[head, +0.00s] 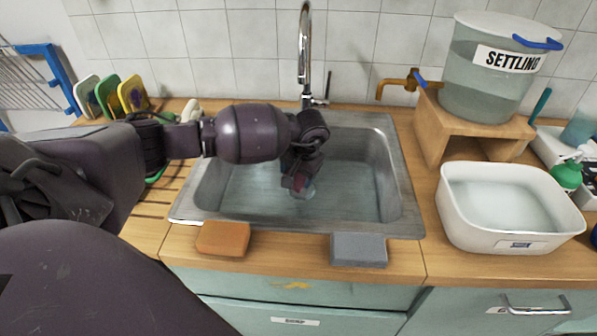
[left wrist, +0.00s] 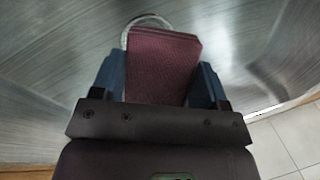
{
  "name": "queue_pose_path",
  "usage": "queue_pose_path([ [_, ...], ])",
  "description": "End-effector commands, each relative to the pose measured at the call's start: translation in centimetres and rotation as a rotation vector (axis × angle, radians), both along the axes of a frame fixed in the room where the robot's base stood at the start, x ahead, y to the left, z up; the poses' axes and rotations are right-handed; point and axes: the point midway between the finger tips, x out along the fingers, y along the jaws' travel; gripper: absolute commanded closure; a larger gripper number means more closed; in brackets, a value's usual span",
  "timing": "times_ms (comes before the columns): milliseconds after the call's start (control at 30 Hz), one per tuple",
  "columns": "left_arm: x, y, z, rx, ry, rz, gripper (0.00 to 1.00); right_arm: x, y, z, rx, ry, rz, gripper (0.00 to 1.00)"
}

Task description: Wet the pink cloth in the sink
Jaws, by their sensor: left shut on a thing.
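The sink (head: 391,205) is a steel basin set in the wooden counter. My left gripper (head: 298,180) reaches down into it from the left, near the middle of the basin. In the left wrist view its two blue fingers are shut on the dark pink cloth (left wrist: 162,65), which is a folded, flat-sided piece between them. In the head view the cloth is mostly hidden by the gripper. A pale round rim shows just beyond the cloth, low in the basin. I cannot tell whether the cloth touches the basin floor or is wet. My right gripper is not in view.
A chrome tap (head: 304,50) stands behind the sink. An orange sponge (head: 223,239) and a grey block (head: 358,249) lie at its front edge. On the right are a white tub (head: 462,228) and a "SETTLING" tank (head: 470,95) on a wooden stand. Coloured boards (head: 131,95) stand at left.

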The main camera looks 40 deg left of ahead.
Motion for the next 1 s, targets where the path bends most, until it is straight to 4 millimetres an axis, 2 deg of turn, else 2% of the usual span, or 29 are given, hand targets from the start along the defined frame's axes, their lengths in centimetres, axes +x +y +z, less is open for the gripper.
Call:
queue_pose_path([
  [467, 0.0, 0.0, 0.1, 0.0, -0.001, 0.0, 0.51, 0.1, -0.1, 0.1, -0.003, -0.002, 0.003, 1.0],
  [1000, 0.0, 0.0, 3.5, 0.0, -0.002, 0.0, 0.51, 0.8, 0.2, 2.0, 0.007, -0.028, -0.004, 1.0],
])
